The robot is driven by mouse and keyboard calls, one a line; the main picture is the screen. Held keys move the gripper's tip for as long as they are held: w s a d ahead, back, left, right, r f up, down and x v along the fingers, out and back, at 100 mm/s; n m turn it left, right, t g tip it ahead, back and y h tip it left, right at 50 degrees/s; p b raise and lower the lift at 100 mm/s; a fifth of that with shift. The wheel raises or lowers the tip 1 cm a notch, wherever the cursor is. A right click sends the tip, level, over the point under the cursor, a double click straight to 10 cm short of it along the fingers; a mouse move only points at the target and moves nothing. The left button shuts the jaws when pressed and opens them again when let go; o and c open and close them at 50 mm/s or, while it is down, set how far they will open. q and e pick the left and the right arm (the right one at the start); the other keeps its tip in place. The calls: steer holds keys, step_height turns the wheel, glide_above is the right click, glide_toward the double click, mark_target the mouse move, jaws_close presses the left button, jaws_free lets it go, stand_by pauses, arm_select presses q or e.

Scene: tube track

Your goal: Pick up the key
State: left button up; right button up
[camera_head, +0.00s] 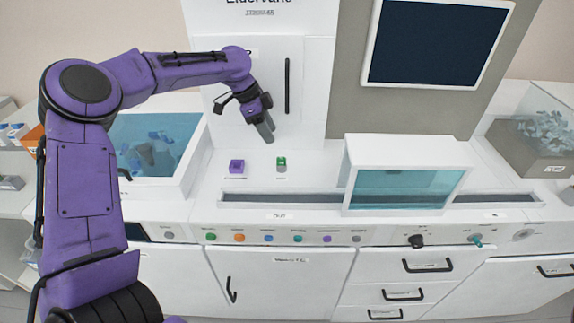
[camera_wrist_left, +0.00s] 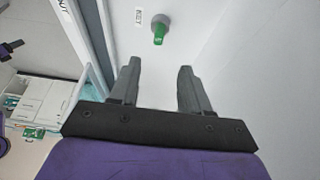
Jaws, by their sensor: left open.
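A small green-topped piece (camera_head: 281,162), which looks like the key, stands on the white counter in front of the tall cabinet. In the left wrist view this green piece (camera_wrist_left: 159,31) has a grey round part and sits beyond my fingertips, roughly in line with the gap between them. My left gripper (camera_head: 266,132) is above the counter, behind and slightly left of the green piece in the head view. Its two grey fingers (camera_wrist_left: 158,75) are apart with nothing between them. My right gripper is not in view.
A long slot (camera_head: 285,198) runs along the counter in front. A glass-fronted box (camera_head: 405,180) stands to the right, and a blue-topped tank (camera_head: 190,160) to the left.

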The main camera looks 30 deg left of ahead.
mark_target(281, 158)
arm_select(q)
steer(key=p+x, duration=0.1)
steer(key=x, duration=0.2)
steer(key=p+x, duration=0.1)
steer(key=x, duration=0.2)
steer(key=p+x, duration=0.1)
steer(key=x, duration=0.2)
steer(key=shift+s+a+f, duration=0.25)
steer(key=shift+f, duration=0.1)
steer(key=shift+d+f, duration=0.1)
steer(key=shift+f, duration=0.05)
steer(key=shift+s, duration=0.1)
steer(key=shift+c, duration=0.9)
jaws_close()
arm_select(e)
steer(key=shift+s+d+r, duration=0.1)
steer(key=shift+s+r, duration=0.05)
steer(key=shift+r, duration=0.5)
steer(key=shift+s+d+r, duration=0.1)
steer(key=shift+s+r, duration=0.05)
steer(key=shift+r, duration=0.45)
